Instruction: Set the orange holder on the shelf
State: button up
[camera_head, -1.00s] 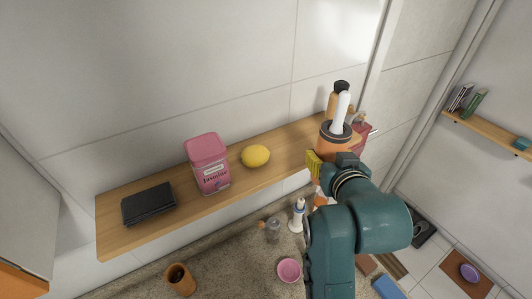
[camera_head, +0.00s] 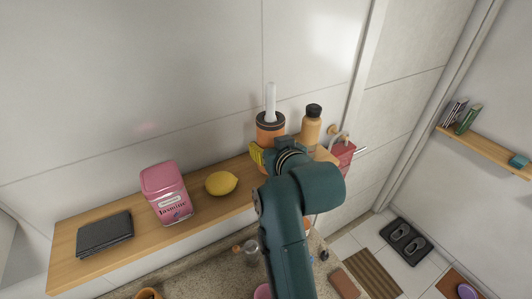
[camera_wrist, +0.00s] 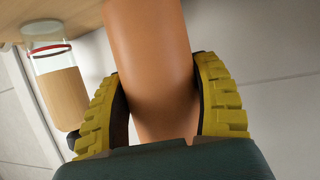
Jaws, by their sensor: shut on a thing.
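The orange holder (camera_head: 270,127) is a cylinder with a dark rim and a white-handled utensil standing up in it. My gripper (camera_head: 258,152) is shut on it, with a yellow finger showing at its left side. In the wrist view the orange holder (camera_wrist: 155,70) fills the space between the two yellow ribbed fingers (camera_wrist: 160,105). The wooden shelf (camera_head: 90,225) runs along the wall. The holder appears over or at the shelf between the lemon and the amber bottle; whether its base touches the wood is hidden behind my arm.
On the shelf are a black folded item (camera_head: 104,234), a pink jasmine tin (camera_head: 167,192), a lemon (camera_head: 221,183) and an amber bottle with a black cap (camera_head: 311,127) close right of the holder.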

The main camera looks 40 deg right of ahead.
jog(key=shift+f, duration=1.3)
jog(key=o, duration=1.3)
jog(key=shift+c, duration=0.2)
jog(key=shift+r, duration=0.1)
jog(key=b+v, duration=0.3)
jog(key=v, duration=0.9)
jog(key=w+a+r+n+t+y, duration=0.25)
jog(key=a+r+t, duration=0.35)
jog(key=a, duration=0.7)
jog(key=s+a+r+n+t+y, duration=0.2)
jog(key=s+a+r+t+y, duration=0.1)
jog(key=a+r, duration=0.4)
jog(key=a, duration=0.2)
jog(key=shift+s+a+t, duration=0.3)
jog(key=shift+s+t, duration=0.1)
